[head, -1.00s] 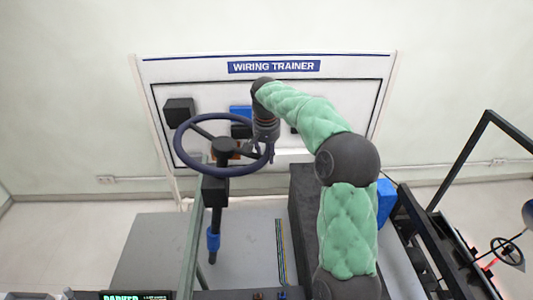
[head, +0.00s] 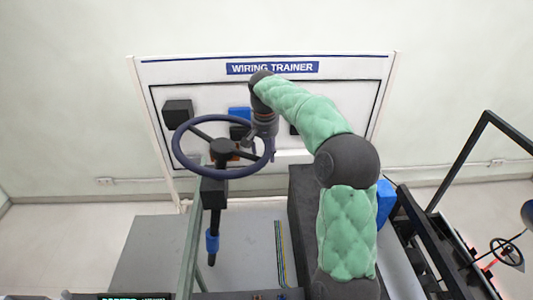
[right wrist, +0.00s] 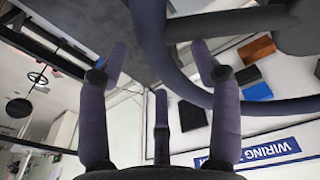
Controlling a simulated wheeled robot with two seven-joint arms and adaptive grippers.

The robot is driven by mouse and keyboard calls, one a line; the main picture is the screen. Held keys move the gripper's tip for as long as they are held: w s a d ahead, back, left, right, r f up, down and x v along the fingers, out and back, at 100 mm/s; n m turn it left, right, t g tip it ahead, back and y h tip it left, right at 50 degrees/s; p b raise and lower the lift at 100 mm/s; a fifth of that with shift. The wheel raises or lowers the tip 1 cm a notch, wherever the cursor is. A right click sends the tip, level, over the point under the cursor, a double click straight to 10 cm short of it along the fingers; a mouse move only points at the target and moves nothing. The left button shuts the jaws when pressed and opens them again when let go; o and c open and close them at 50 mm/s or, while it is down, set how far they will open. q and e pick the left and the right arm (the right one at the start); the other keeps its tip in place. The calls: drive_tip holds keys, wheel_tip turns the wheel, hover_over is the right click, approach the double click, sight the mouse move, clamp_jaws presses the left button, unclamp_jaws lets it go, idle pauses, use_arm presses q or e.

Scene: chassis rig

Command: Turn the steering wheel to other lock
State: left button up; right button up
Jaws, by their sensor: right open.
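The steering wheel (head: 222,147) has a dark blue rim, dark spokes and a dark hub, and stands left of centre in the head view on a dark column (head: 216,220). My right gripper (head: 262,149) is at the right side of the rim. In the right wrist view, my right gripper (right wrist: 160,72) has its fingers spread, and the rim (right wrist: 152,40) passes across the gap between them. I cannot tell whether any finger touches it. My left gripper is not in view.
The white wiring trainer board (head: 345,98) stands behind the wheel, with a black box (head: 178,112) and blue blocks on it. A grey-green frame bar (head: 191,235) runs below left of the wheel. A dark frame (head: 462,160) with a small wheel (head: 507,252) stands at the right.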

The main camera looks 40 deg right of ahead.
wheel_tip(320, 180, up, 10)
drive_tip(key=shift+s+a+f, duration=0.25)
drive_tip(key=shift+a, duration=0.2)
idle(0.4)
